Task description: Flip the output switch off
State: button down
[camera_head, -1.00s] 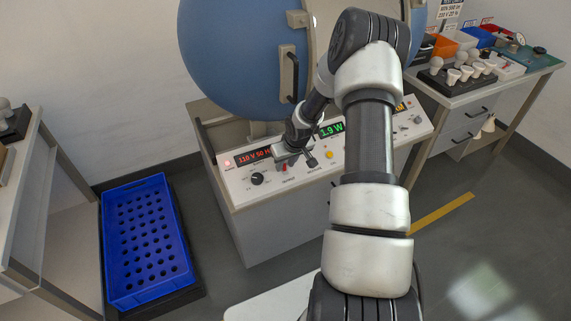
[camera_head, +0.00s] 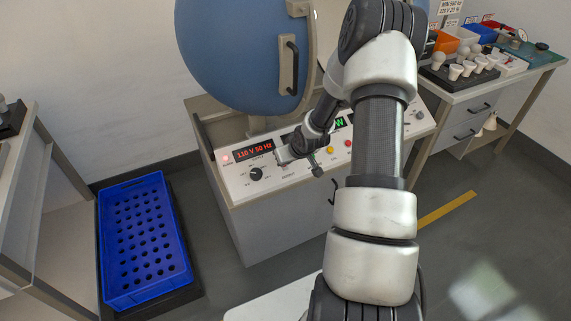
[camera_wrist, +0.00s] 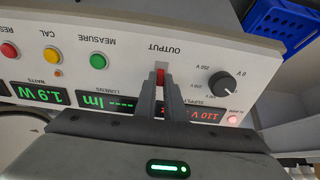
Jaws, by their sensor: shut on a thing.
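The output switch (camera_wrist: 160,74) is a small red lever under the OUTPUT label on the white front panel (camera_wrist: 130,60), upside down in the wrist view. My gripper (camera_wrist: 161,84) has its two dark fingers closed around the red lever. In the head view my gripper (camera_head: 284,160) is at the panel, right of the black knob (camera_head: 256,174), and hides the switch. The supply display (camera_head: 253,148) reads 110 V 50 Hz in red. The watts display (camera_wrist: 45,94) reads 1.9 W, and the lumens display (camera_wrist: 103,103) shows dashes.
A big blue sphere (camera_head: 235,50) stands behind the panel. Green, yellow and red buttons (camera_wrist: 98,61) sit beside the switch. A blue perforated crate (camera_head: 107,240) is on the floor at left. A bench with bulbs and bins (camera_head: 500,80) is at right.

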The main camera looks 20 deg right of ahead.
aim_at(290, 179)
jog(key=s+f+t+b, duration=0.1)
jog(key=t+b, duration=0.1)
jog(key=b, duration=0.2)
jog(key=f+t+b, duration=0.1)
jog(key=t+b, duration=0.1)
jog(key=b, duration=0.2)
jog(key=shift+s+f, duration=0.1)
jog(key=shift+s, duration=0.3)
jog(key=t+b, duration=0.2)
jog(key=b, duration=0.1)
jog(key=shift+s+t, duration=0.35)
jog(key=shift+t, duration=0.05)
jog(key=shift+s+f+t, duration=0.1)
jog(key=shift+f+t, duration=0.05)
jog(key=shift+t, duration=0.55)
jog(key=shift+s+f+t, duration=0.1)
jog(key=shift+t, duration=0.6)
jog(key=c, duration=1.8)
grip_release()
jog(key=shift+c, duration=0.2)
